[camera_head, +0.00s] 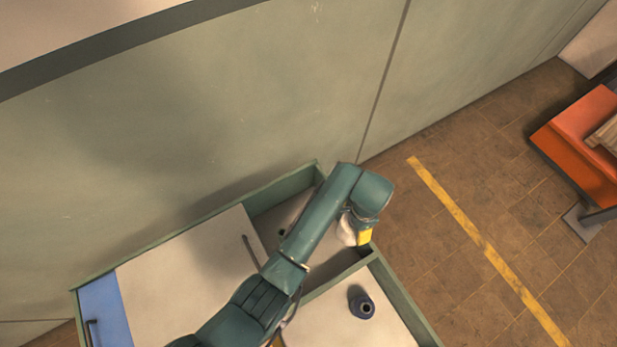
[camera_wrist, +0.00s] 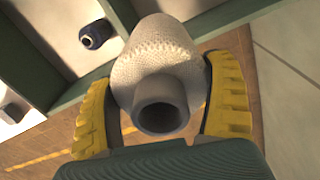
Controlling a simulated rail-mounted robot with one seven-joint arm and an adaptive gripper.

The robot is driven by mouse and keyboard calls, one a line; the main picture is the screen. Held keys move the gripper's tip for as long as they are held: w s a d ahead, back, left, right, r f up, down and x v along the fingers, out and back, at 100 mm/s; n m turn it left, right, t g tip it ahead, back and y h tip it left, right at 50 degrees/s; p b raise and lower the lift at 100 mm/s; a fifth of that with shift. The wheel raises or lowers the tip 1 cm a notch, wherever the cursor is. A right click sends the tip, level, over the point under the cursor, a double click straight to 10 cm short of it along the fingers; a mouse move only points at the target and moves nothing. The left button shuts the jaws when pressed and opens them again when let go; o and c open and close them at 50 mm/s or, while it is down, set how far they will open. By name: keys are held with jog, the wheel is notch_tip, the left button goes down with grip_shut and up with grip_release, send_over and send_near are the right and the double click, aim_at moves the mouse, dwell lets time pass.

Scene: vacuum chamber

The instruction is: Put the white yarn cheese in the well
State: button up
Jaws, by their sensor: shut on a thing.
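The white yarn cheese (camera_wrist: 160,62) is a pale, textured bobbin with a grey hollow tube end facing the wrist camera. My gripper (camera_wrist: 165,105) has its yellow fingers on both sides of it. In the head view the white yarn cheese (camera_head: 346,230) shows partly behind my wrist, beside a yellow finger of my gripper (camera_head: 362,237). They are over the right end of a sunken green-walled compartment, seemingly the well (camera_head: 328,252). I cannot tell the exact height above its floor. My arm hides much of this compartment.
A small dark bobbin (camera_head: 283,233) is in the sunken compartment, partly behind my arm. A pale lid with a handle (camera_head: 254,252) lies left. A green wall rises behind; an orange object (camera_head: 580,140) is far right.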

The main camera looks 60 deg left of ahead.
jog(key=s+a+f+m+b, duration=0.1)
jog(key=s+a+f+b, duration=0.3)
jog(key=a+f+b, duration=1.1)
jog(key=s+a+f+m+b, duration=0.1)
jog(key=s+a+f+b, duration=0.3)
jog(key=a+f+b, duration=1)
jog(key=d+f+b, duration=0.3)
jog(key=f+b, duration=0.5)
jog(key=f, duration=0.1)
jog(key=shift+s+d+f+b, duration=0.15)
jog(key=shift+b, duration=0.15)
jog(key=shift+f, duration=0.1)
jog(key=o, duration=1)
notch_tip(320, 180, up, 12)
jog(key=p, duration=0.7)
